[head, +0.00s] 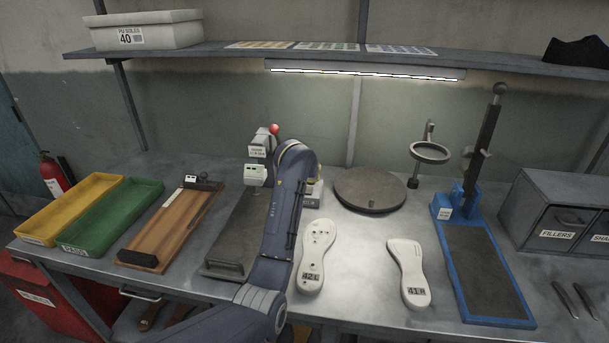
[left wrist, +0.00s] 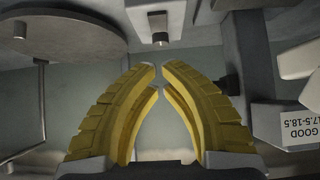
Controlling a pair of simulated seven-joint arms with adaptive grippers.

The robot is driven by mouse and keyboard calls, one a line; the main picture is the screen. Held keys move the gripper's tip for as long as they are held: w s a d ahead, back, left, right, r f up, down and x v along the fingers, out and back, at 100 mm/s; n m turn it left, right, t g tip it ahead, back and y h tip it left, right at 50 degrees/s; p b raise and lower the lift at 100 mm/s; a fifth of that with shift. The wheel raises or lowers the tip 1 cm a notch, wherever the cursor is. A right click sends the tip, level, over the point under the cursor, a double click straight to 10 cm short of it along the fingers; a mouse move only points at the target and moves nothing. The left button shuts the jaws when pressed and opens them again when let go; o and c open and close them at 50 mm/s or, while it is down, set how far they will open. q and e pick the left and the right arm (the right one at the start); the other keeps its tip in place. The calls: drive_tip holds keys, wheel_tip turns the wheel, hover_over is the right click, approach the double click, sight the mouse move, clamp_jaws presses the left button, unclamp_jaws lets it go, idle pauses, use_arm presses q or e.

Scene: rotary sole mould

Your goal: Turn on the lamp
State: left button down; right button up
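A long strip lamp (head: 365,72) hangs under the shelf in the head view, and its underside is bright white. The left wrist view shows a small grey box with a pale front and a round silver knob (left wrist: 160,39), just beyond my fingertips, with a small gap visible. My left gripper (left wrist: 158,69) has yellow ribbed fingers whose tips are drawn nearly together, with nothing between them. In the head view its fingers are hidden behind my blue-grey arm. My right gripper is in neither view.
A round turntable (head: 370,190) stands right of my arm, and a gauge labelled GOOD (left wrist: 302,122) stands close on the other side. Pale soles (head: 409,272) lie in front. A ring on a stand (head: 430,153), a blue-framed press (head: 485,272) and a drawer unit (head: 560,215) stand at right.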

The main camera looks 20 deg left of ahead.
use_arm(q)
drive_tip(key=shift+v, duration=1.8)
drive_tip(key=shift+f, duration=0.15)
